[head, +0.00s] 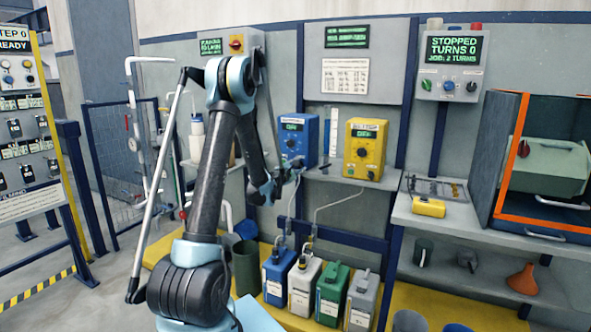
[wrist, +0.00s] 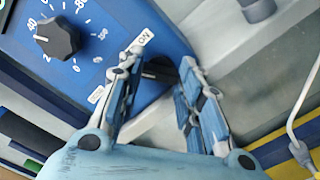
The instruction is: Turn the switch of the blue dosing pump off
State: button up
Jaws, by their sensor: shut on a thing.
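The blue dosing pump (head: 309,127) sits on a shelf against the wall, with a small green-lit display whose text is too small to read surely. In the wrist view its blue face (wrist: 85,20) shows a black numbered dial (wrist: 57,38). The black switch (wrist: 157,69) is at the face's lower right, between an "ON" label and another small white label. My gripper (wrist: 160,66) has its two fingers on either side of the switch, shut on it. In the head view my gripper (head: 290,172) is at the pump's lower front. The fingers partly hide the switch, so its exact angle is unclear.
A yellow pump (head: 365,150) stands to the right on the same shelf. Below are several canisters, including a blue one (head: 278,278) and a green one (head: 331,295), with thin hoses rising near my arm. A control box (head: 450,65) reads "STOPPED".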

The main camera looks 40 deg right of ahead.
jog(key=shift+a+n, duration=0.1)
jog(key=shift+n, duration=0.3)
jog(key=o, duration=1.1)
jog(key=shift+c, duration=0.2)
jog(key=v, duration=1.2)
jog(key=shift+w, duration=0.15)
